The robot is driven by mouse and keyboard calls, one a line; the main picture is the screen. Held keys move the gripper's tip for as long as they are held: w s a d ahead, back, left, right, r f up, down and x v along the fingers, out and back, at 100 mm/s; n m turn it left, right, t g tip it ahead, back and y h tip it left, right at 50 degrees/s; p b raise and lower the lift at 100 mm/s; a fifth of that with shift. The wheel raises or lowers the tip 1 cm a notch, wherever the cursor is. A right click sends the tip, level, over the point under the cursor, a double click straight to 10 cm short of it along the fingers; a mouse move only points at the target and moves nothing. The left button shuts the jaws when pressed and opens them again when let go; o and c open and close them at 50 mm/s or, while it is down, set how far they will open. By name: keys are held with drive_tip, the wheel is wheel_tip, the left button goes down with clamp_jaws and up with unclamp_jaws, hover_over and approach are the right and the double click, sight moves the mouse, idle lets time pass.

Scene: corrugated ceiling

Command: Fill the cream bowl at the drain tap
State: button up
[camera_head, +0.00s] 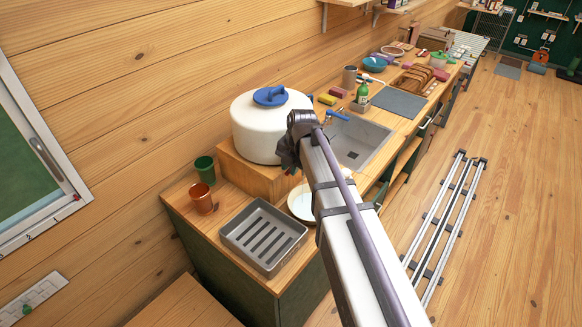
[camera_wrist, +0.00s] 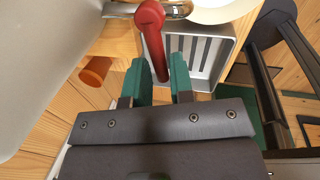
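The white tank (camera_head: 262,128) with a blue lid stands on a wooden block at the left of the counter. In the wrist view, its metal tap (camera_wrist: 178,9) carries a red lever (camera_wrist: 152,35). The green fingers of my gripper (camera_wrist: 160,75) stand apart, with the lever's end between them. Whether they press on it cannot be told. The cream bowl (camera_head: 299,205) sits low beside the block, partly hidden by my arm. Its rim also shows at the top of the wrist view (camera_wrist: 225,12). The bowl's inside is mostly hidden.
A grey slatted rack (camera_head: 263,236) stands at the counter's near end. A green cup (camera_head: 204,168) and a copper cup (camera_head: 202,199) stand left of it. A sink (camera_head: 357,143) with a blue-handled tap (camera_head: 337,115) lies beyond my arm. A soap bottle (camera_head: 362,93) stands behind it.

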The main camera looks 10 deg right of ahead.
clamp_jaws()
drive_tip(key=shift+w+a+m, duration=0.2)
drive_tip(key=shift+m, duration=0.7)
drive_tip(key=shift+o, duration=1.9)
unclamp_jaws()
